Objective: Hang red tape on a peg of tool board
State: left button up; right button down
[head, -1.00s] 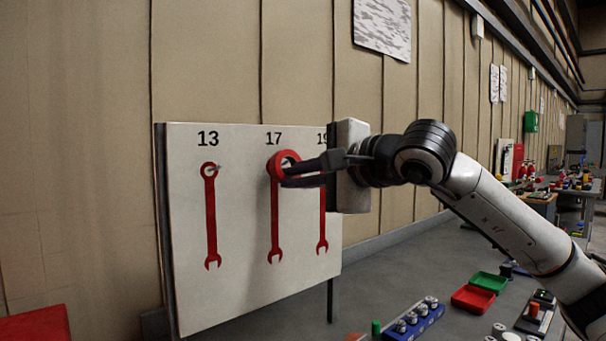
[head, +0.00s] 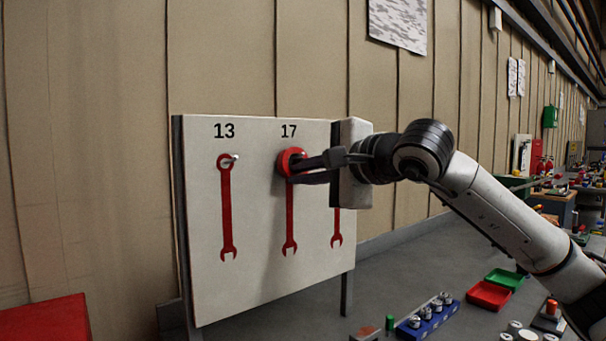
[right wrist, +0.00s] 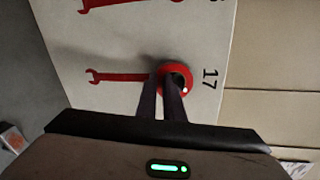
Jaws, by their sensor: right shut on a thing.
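The red tape (head: 283,162) is a ring held against the white tool board (head: 262,225), just below the number 17. It also shows in the right wrist view (right wrist: 172,67). My right gripper (head: 306,167) is shut on the tape, its dark fingers reaching in from the right. The tape covers the top of the painted red wrench under 17. A small light tip, likely the peg (right wrist: 185,90), shows at the tape's hole; I cannot tell how far the tape is over it. The peg under 13 (head: 234,157) is bare. My left gripper is not in view.
My right gripper and arm hide the board's right part, including most of the third wrench outline (head: 337,229). On the grey bench are a blue holder (head: 427,321), a red tray (head: 488,295) and a green tray (head: 505,278). A red box (head: 45,320) stands at lower left.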

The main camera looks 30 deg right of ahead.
jog(key=c, duration=1.8)
grip_release()
jog(key=b+v, duration=0.1)
jog(key=v, duration=0.9)
jog(key=shift+s+b, duration=0.2)
jog(key=shift+b, duration=0.1)
jog(key=shift+d, duration=0.1)
